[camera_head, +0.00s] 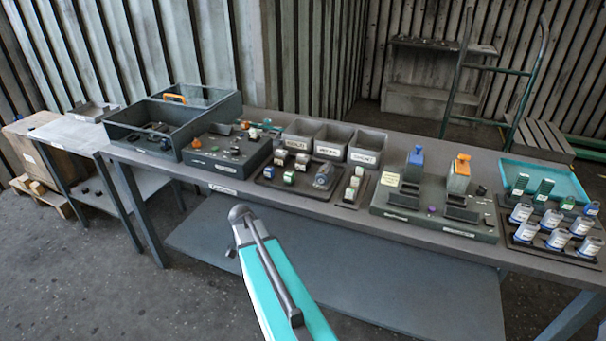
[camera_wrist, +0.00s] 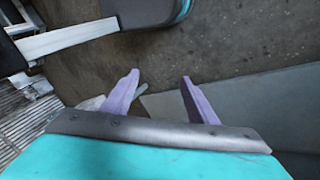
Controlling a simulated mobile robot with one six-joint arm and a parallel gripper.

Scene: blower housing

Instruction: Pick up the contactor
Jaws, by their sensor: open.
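My gripper (camera_wrist: 160,76) is open and empty in the wrist view, its two purple fingers spread above the grey floor. It is not visible in the head view, where only my teal arm shows in front of the workbench. I cannot tell for sure which part is the contactor. A dark tray (camera_head: 308,190) at the bench's middle holds several small blocks (camera_head: 289,177) with pale or green faces and a larger grey part (camera_head: 324,176). My gripper is apart from all of these.
The long workbench (camera_head: 400,236) carries grey bins (camera_head: 336,139), a fixture board (camera_head: 385,213) with blue and orange upright parts, a teal tray (camera_head: 570,178), blue-and-white parts (camera_head: 558,239) and an open dark case (camera_head: 150,150). A lower shelf (camera_head: 350,275) lies beneath. Floor at left front is clear.

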